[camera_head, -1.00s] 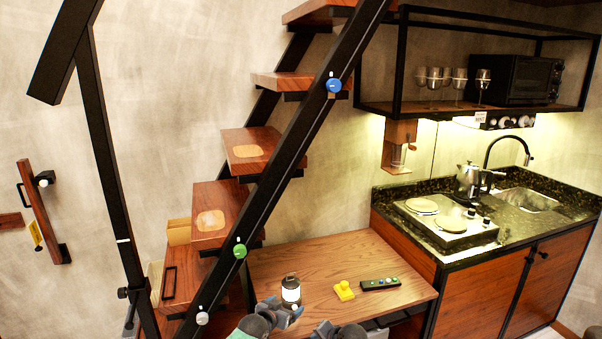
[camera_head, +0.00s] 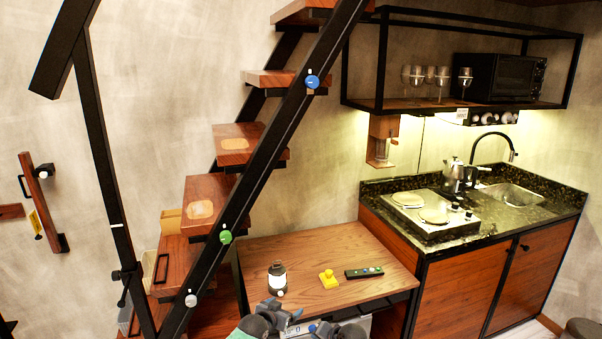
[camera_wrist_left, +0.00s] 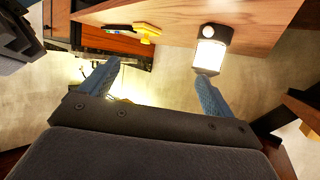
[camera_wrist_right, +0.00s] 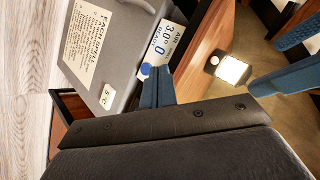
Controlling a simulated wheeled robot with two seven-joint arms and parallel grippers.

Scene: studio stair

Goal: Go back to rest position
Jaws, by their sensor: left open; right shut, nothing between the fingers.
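My left gripper (camera_head: 287,309) is open and empty at the front edge of the wooden table, just below a small lit lantern (camera_head: 277,279). In the left wrist view its blue fingers (camera_wrist_left: 155,72) are spread apart. The lantern (camera_wrist_left: 210,56) stands on the table beyond them. My right gripper (camera_head: 322,328) is low at the bottom of the head view, partly cut off. In the right wrist view its blue fingers (camera_wrist_right: 158,88) are together with nothing between them, in front of a grey appliance. The left gripper's fingers (camera_wrist_right: 290,60) show at the right there.
The wooden table (camera_head: 310,250) also holds a yellow object (camera_head: 328,279) and a dark remote-like object (camera_head: 363,272). A staircase with a black rail (camera_head: 255,180) rises at left. A kitchen counter (camera_head: 480,270) stands at right. The grey appliance (camera_wrist_right: 115,45) is close to my right gripper.

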